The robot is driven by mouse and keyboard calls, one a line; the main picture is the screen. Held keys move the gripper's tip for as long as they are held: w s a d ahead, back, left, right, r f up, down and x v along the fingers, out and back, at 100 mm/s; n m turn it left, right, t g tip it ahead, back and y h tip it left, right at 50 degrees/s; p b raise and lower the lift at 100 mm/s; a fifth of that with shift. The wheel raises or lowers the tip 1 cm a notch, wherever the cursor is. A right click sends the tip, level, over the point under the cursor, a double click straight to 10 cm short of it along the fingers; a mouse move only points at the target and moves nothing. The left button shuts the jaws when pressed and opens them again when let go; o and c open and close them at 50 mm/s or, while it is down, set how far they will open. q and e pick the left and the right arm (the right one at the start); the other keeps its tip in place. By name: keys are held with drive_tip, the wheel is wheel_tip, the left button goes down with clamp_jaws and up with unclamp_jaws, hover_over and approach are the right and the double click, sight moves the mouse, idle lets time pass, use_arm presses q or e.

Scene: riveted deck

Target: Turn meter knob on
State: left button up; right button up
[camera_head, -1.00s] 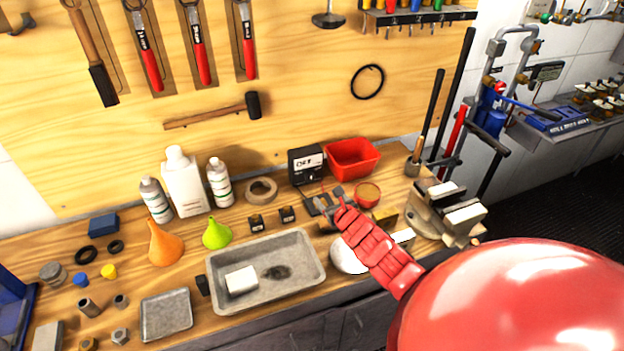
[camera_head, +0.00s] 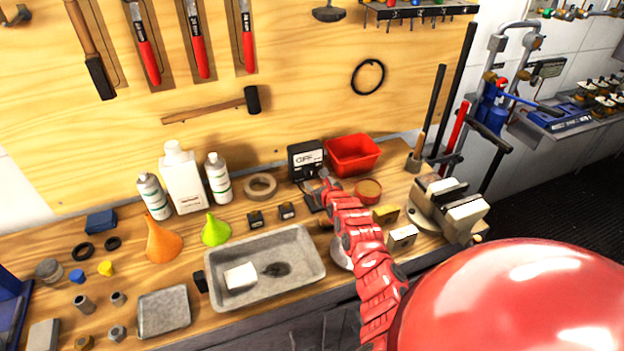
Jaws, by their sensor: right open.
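The meter (camera_head: 306,161) is a small black box with a white display face that appears to read OFF. It stands at the back of the wooden bench against the plywood wall. Its knob is too small to make out, and my gripper covers part of its lower front. My red right arm comes in from the lower right. Its gripper (camera_head: 319,184) is open, just in front of the meter's lower edge; I cannot tell whether it touches. My left gripper is not in view.
A red bin (camera_head: 353,156) stands right of the meter and a tape roll (camera_head: 261,186) left of it. A grey tray (camera_head: 226,302), two small black boxes and a vise (camera_head: 452,213) are nearby. Bottles and funnels stand further left.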

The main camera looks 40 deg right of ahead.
sight(311, 175)
drive_tip(key=b+x, duration=0.1)
drive_tip(key=x, duration=0.4)
drive_tip(key=shift+s+d+f+b, duration=0.1)
drive_tip(key=shift+b, duration=0.25)
drive_tip(key=shift+w+f, duration=0.1)
drive_tip(key=shift+w, duration=0.6)
clamp_jaws()
drive_tip(key=shift+b, duration=0.3)
